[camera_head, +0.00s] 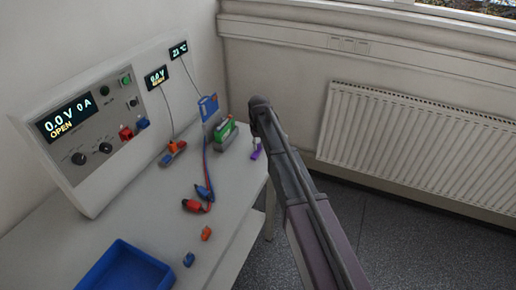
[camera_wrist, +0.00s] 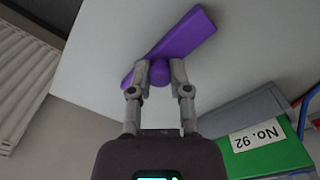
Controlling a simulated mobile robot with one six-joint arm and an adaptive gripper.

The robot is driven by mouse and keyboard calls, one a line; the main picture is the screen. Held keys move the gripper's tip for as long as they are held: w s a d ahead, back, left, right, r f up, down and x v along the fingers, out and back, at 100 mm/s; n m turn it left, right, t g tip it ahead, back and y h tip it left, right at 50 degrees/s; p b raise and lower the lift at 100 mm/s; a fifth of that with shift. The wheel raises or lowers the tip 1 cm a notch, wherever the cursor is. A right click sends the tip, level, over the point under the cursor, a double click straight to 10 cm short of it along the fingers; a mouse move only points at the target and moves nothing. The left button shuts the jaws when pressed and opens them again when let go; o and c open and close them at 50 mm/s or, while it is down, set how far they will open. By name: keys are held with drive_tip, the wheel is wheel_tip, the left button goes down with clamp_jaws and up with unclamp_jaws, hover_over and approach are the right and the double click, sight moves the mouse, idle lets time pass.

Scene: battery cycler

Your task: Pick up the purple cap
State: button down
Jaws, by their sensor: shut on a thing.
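The purple cap (camera_wrist: 188,38) is a long flat bar with a rounded knob, seen close up in the wrist view. My gripper (camera_wrist: 160,75) is shut on the knob, with one finger on each side of it. In the head view the cap (camera_head: 256,152) is a small purple piece at the table's right edge, beside the green battery. Most of my gripper is hidden behind my arm there. I cannot tell whether the cap touches the table.
A green battery (camera_head: 224,130) labelled No. 92 sits in a grey holder close to the cap. The cycler panel (camera_head: 95,125) stands at left. Red and blue clips (camera_head: 193,205) and a blue bin (camera_head: 125,270) lie nearer. A radiator (camera_head: 420,145) is on the right wall.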

drive_tip(key=shift+r, duration=0.15)
wheel_tip(320, 180, up, 3)
drive_tip(key=p, duration=0.3)
drive_tip(key=s+d+r+p, duration=0.1)
drive_tip(key=s+d, duration=0.2)
drive_tip(key=s, duration=0.4)
drive_tip(key=s+d+p, duration=0.1)
drive_tip(key=s+d, duration=0.3)
drive_tip(key=s, duration=0.3)
drive_tip(key=shift+s+r, duration=0.2)
drive_tip(key=shift+r, duration=0.15)
drive_tip(key=shift+a, duration=0.1)
